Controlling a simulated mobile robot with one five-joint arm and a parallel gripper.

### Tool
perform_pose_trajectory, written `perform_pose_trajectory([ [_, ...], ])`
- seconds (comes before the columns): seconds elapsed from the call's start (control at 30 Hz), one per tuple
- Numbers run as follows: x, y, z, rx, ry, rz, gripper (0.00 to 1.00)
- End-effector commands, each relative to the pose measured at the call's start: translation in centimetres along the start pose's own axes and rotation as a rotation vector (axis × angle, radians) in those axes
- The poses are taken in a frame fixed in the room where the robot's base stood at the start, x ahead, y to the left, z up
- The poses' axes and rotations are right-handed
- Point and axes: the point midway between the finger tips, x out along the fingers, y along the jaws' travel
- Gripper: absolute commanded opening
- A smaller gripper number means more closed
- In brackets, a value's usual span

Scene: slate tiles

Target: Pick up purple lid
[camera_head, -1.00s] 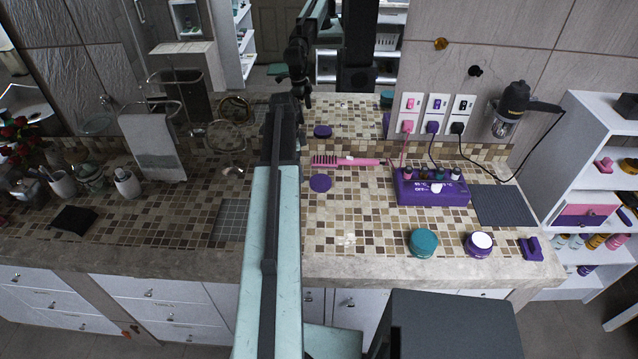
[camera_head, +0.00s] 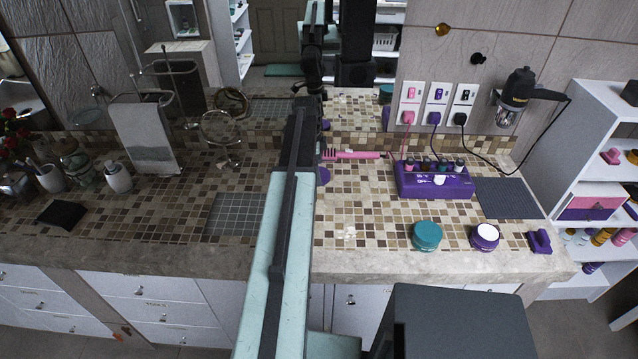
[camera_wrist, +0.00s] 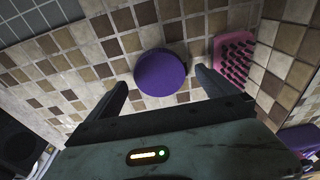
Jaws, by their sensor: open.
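The purple lid (camera_wrist: 161,73) is a flat round disc lying on the tiled counter. In the wrist view it sits just beyond and between the two fingertips of my gripper (camera_wrist: 160,84), nearer the right finger. My gripper is open and empty. In the head view the lid (camera_head: 324,175) shows only in part, at the right edge of my arm, which covers the rest. My fingers cannot be made out in the head view.
A pink brush (camera_wrist: 234,57) lies close to the right of the lid, near my right finger. A purple box (camera_head: 434,182), teal jar (camera_head: 426,236) and white-topped purple jar (camera_head: 484,238) stand on the counter to the right. A mirror is behind.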

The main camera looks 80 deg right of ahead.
Motion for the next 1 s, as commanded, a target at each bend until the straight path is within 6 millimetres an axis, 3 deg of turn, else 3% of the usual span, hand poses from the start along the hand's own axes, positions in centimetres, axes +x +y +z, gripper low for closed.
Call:
perform_pose_trajectory([
  [0.03,1.6,0.0,0.1,0.000,0.000,0.000,0.97],
  [0.07,1.8,0.0,0.1,0.000,0.000,0.000,0.97],
  [0.3,1.5,0.0,0.0,0.000,0.000,0.000,0.97],
  [0.53,1.4,0.0,-0.1,0.001,0.000,0.000,0.33],
  [0.8,1.3,0.0,-0.1,0.001,0.000,0.000,0.33],
  [1.0,-0.2,0.0,-0.3,0.001,0.000,0.000,0.33],
])
